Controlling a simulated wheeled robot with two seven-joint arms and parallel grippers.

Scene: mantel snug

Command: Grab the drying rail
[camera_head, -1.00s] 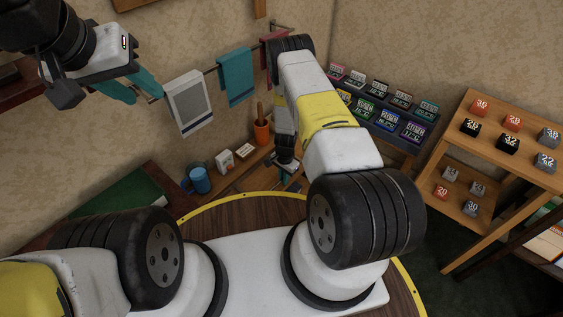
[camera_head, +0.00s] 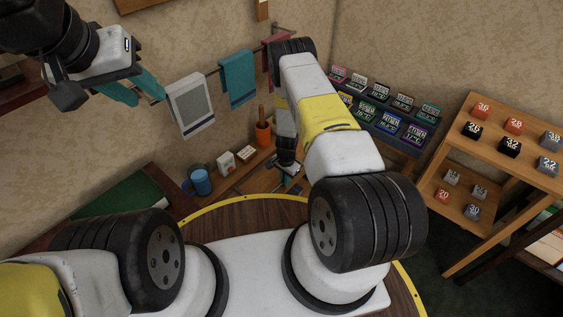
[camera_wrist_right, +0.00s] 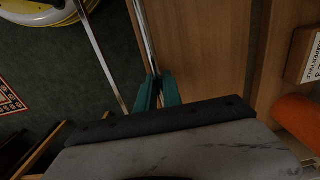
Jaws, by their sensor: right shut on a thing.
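A thin metal rail (camera_head: 212,72) runs along the wall, with a grey-white towel (camera_head: 190,105), a teal towel (camera_head: 238,79) and a red towel hanging from it. My left gripper (camera_head: 136,90) is open, its teal fingers apart near the rail's left end; I cannot tell whether they touch it. My right gripper (camera_head: 290,176) is low by the wooden ledge, mostly behind my arm. In the right wrist view, its teal fingers (camera_wrist_right: 157,92) are shut on a slim metal bar (camera_wrist_right: 146,40) beside a wooden panel. I cannot tell how this bar relates to the wall rail.
A rack of dark labelled boxes (camera_head: 390,122) and a wooden shelf (camera_head: 510,165) with numbered blocks stand to the right.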

